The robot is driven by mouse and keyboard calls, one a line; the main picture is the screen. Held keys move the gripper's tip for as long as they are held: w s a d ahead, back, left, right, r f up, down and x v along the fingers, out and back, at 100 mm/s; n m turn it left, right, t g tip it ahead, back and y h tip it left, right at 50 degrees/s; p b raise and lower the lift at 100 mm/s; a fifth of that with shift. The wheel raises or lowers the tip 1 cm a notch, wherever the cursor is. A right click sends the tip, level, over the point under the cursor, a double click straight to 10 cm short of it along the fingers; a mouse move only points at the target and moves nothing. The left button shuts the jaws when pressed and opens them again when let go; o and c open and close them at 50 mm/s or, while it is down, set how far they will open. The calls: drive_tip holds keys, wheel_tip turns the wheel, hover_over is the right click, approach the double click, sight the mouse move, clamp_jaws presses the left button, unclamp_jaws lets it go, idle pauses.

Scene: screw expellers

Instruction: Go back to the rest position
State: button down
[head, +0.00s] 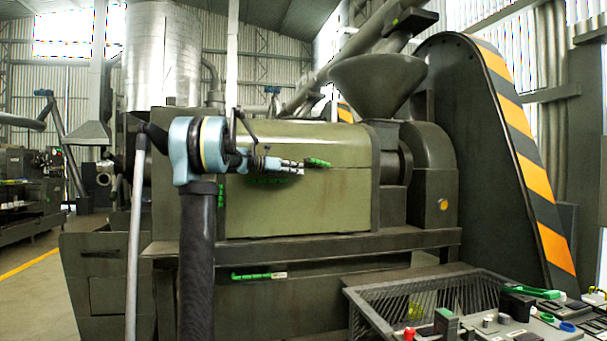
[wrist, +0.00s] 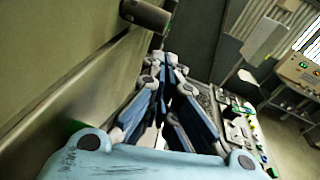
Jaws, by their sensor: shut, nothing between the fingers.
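My gripper (head: 301,166) is in front of the olive-green press housing (head: 330,205) in the head view, pointing to the right. In the wrist view my gripper (wrist: 167,62) has its blue and grey fingers brought together at the tips, with nothing between them. A green handle (head: 318,162) shows just beyond the fingertips in the head view; I cannot tell whether they touch. Another green handle (head: 252,276) is on the machine's lower front.
The press has a dark funnel hopper (head: 377,85) and a striped guard (head: 520,150) at right. A control panel (head: 515,335) with buttons and levers stands at the lower right. Open floor (head: 30,295) shows at the left.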

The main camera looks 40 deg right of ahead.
drive_tip(key=shift+w+a, duration=0.1)
drive_tip(key=shift+a, duration=0.3)
drive_tip(key=shift+a, duration=0.1)
drive_tip(key=s+a+f+m+t+y, duration=0.2)
drive_tip(key=s+a+f+m, duration=0.1)
drive_tip(key=a+f, duration=0.55)
drive_tip(key=s+a+f+m+t+y, duration=0.1)
drive_tip(key=s+a+f+m+y, duration=0.25)
drive_tip(key=a, duration=0.75)
drive_tip(key=s+a+f+m+t+y, duration=0.1)
drive_tip(key=s+a+f+t, duration=0.15)
drive_tip(key=a+f, duration=0.6)
drive_tip(key=s+a+f+m+y, duration=0.2)
drive_tip(key=s+a+f, duration=0.4)
drive_tip(key=a+f, duration=0.3)
drive_tip(key=s+a+f+m+t+y, duration=0.1)
drive_tip(key=s+a+f+m+y, duration=0.2)
drive_tip(key=s+a+f, duration=0.4)
drive_tip(key=s+a+f+m+y, duration=0.3)
drive_tip(key=s+a+f, duration=0.4)
drive_tip(key=a+f, duration=0.5)
drive_tip(key=shift+s+a+y, duration=0.15)
drive_tip(key=shift+a+y, duration=0.6)
drive_tip(key=shift+a, duration=0.15)
drive_tip(key=shift+m, duration=0.25)
